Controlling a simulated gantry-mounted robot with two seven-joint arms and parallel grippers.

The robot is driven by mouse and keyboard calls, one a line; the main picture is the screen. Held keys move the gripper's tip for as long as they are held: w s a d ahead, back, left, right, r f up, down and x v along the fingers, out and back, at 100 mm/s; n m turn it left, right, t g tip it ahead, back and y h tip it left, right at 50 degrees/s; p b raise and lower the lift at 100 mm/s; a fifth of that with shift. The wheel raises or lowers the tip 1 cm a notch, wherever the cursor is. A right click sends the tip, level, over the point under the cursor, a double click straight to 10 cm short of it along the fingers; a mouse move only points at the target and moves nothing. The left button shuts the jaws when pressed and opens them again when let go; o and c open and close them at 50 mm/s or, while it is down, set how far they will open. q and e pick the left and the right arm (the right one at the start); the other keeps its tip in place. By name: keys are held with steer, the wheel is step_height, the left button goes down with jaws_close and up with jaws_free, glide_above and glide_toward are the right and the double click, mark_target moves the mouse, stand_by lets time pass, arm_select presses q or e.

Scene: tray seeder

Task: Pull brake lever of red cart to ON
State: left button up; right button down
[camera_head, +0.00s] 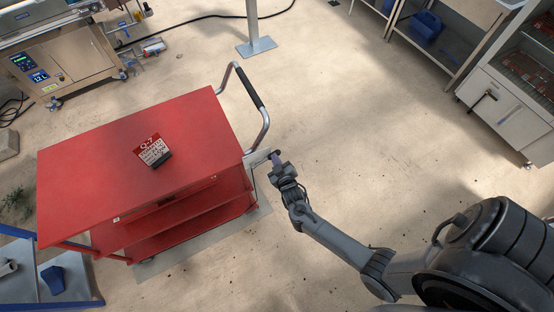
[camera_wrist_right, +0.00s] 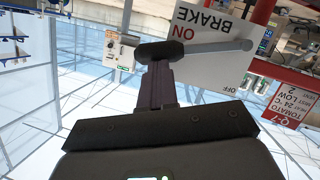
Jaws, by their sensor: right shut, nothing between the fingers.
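The red cart (camera_head: 120,130) stands left of centre in the head view, with its tubular handle at its right end. A white brake plate (camera_head: 258,156) sits at its near right corner. In the right wrist view the plate (camera_wrist_right: 212,68) appears upside down, with a red ON and a grey OFF. The grey brake lever (camera_wrist_right: 222,46) crosses it close to ON and ends in a dark knob (camera_wrist_right: 170,48). My right gripper (camera_head: 276,155) is shut and empty; its fingertips (camera_wrist_right: 158,68) are right at the knob. I cannot tell if they touch. My left gripper is out of view.
A sign (camera_head: 153,150) stands on the cart top. The cart's handle (camera_head: 250,90) rises beside the plate. A grey post (camera_head: 253,25) stands behind, and a white cabinet (camera_head: 505,110) is at the right. The floor between cart and cabinet is clear.

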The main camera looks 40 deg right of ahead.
steer(key=shift+s, duration=0.1)
steer(key=w+r+p+v, duration=0.1)
steer(key=r+p+v, duration=0.2)
steer(key=v, duration=0.9)
steer(key=shift+s+a+p, duration=0.25)
steer(key=shift+a+p, duration=0.1)
steer(key=shift+p, duration=0.25)
steer(key=shift+s+f, duration=0.1)
